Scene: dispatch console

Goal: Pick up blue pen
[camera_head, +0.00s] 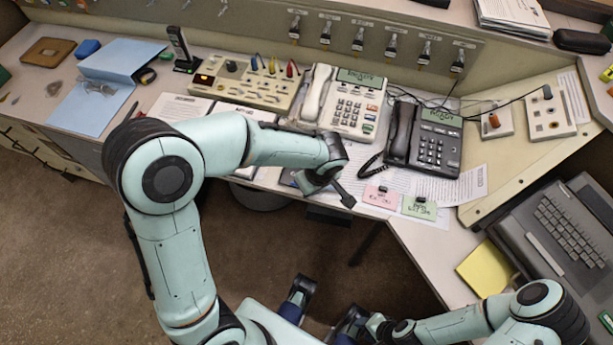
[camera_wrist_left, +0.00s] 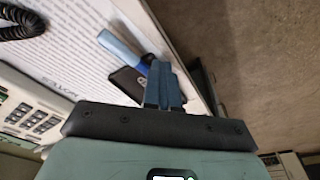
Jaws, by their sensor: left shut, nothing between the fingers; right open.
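The blue pen (camera_wrist_left: 122,48) shows in the left wrist view as a thick stick, pale blue with a darker blue end. It lies near the desk edge, beside a small black flat object (camera_wrist_left: 128,84). My left gripper (camera_wrist_left: 165,72) is shut and empty, its fingertips just right of the pen's darker end; whether they touch it I cannot tell. In the head view, my left gripper (camera_head: 347,200) is over the desk's front edge, and I cannot make out the pen there. My right gripper (camera_head: 325,306) is open and empty, low over the floor, away from the desk.
A dark desk phone (camera_head: 425,140) and a pale phone (camera_head: 345,103) stand behind the left gripper. Printed sheets (camera_head: 455,187), a pink note (camera_head: 381,197) and a green note (camera_head: 419,208) lie to its right. A keyboard unit (camera_head: 560,235) is at far right.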

